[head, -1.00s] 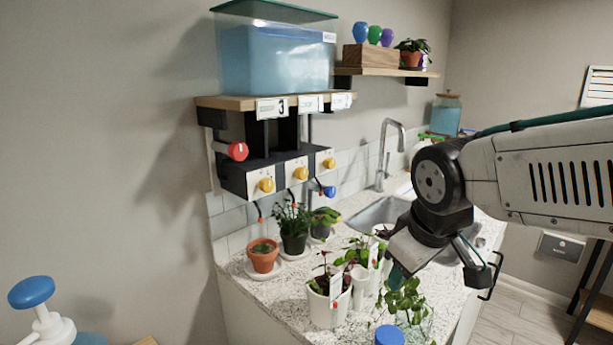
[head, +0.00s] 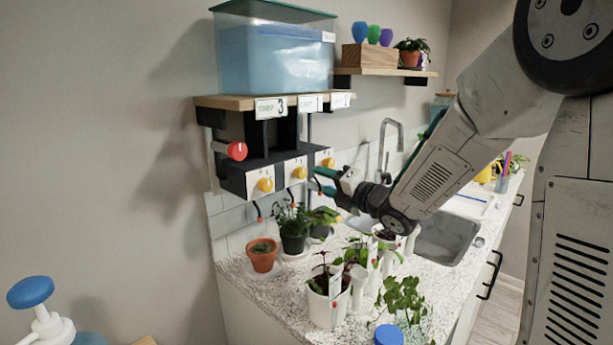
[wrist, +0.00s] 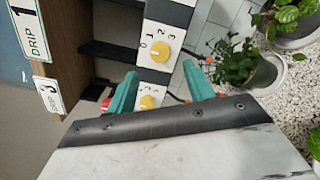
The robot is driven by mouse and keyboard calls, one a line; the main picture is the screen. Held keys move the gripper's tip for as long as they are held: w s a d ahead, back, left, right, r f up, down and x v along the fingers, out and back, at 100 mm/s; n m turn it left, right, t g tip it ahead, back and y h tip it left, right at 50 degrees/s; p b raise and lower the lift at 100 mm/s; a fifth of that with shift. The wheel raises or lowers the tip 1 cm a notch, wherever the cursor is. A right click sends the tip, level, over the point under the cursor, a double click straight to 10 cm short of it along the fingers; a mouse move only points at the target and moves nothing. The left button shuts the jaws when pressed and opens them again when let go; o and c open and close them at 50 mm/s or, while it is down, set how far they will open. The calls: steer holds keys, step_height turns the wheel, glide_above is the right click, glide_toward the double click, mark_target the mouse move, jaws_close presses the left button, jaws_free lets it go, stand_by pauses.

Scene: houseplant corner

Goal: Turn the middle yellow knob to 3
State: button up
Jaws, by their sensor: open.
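Three yellow knobs sit on white panels of a black shelf unit. The middle yellow knob (head: 299,173) is between the left knob (head: 265,184) and the right knob (head: 328,163). In the wrist view the middle knob (wrist: 160,51) appears beyond the fingertips, with printed numbers around it; I cannot tell where it points. The left knob (wrist: 147,102) shows between the fingers in that view. My gripper (head: 315,178), with green fingers, is open and empty, just right of the middle knob and apart from it. It also shows in the wrist view (wrist: 160,80).
A red knob (head: 237,151) sticks out at the unit's left. A water tank (head: 276,58) stands on top. Potted plants, including a terracotta pot (head: 262,258), stand on the counter below. The sink (head: 446,238) is at the right. Air left of the unit is clear.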

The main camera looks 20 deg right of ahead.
mark_target(304, 174)
steer(key=x, duration=0.7)
steer(key=shift+w+a, duration=0.1)
steer(key=shift+c, duration=0.2)
steer(key=c, duration=0.9)
